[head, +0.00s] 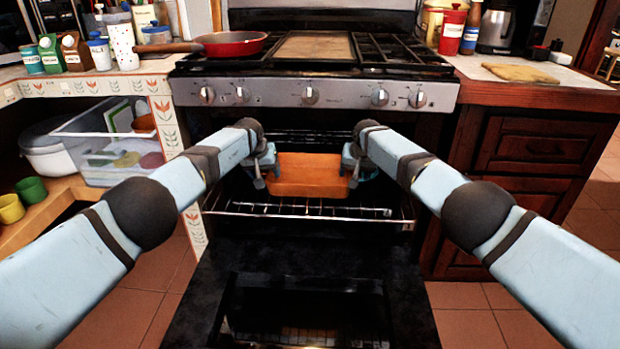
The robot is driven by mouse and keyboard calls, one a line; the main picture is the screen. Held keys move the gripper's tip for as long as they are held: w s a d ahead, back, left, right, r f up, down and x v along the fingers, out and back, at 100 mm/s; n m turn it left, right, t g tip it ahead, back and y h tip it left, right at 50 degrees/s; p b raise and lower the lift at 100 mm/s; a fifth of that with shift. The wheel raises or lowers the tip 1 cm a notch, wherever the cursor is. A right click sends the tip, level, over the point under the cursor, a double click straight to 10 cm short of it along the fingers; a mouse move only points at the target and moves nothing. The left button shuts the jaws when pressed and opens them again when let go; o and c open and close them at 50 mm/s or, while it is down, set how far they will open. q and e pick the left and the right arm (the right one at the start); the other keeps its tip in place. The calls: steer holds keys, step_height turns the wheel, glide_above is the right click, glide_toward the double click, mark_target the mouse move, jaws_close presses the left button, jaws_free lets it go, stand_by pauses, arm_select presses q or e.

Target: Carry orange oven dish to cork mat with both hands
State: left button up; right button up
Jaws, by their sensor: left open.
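The orange oven dish (308,177) sits level on the wire rack inside the open oven. My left gripper (262,176) is open at the dish's left end. My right gripper (353,172) is at its right end; the gap between its fingers is too small to make out. I cannot tell whether either touches the dish. A tan-brown rectangle that looks like the cork mat (315,46) lies flat in the middle of the stove top, directly above the oven, with nothing on it.
The oven rack (300,209) sticks out over the lowered oven door (300,270). A red frying pan (230,43) is on the stove's left, its handle pointing left. Stove knobs (310,94) line the front above my grippers. A wooden board (521,73) lies on the right counter.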

arm_select(q)
jaws_close()
arm_select(e)
jaws_close()
arm_select(q)
steer(key=shift+r, duration=0.1)
arm_select(e)
steer(key=shift+r, duration=0.1)
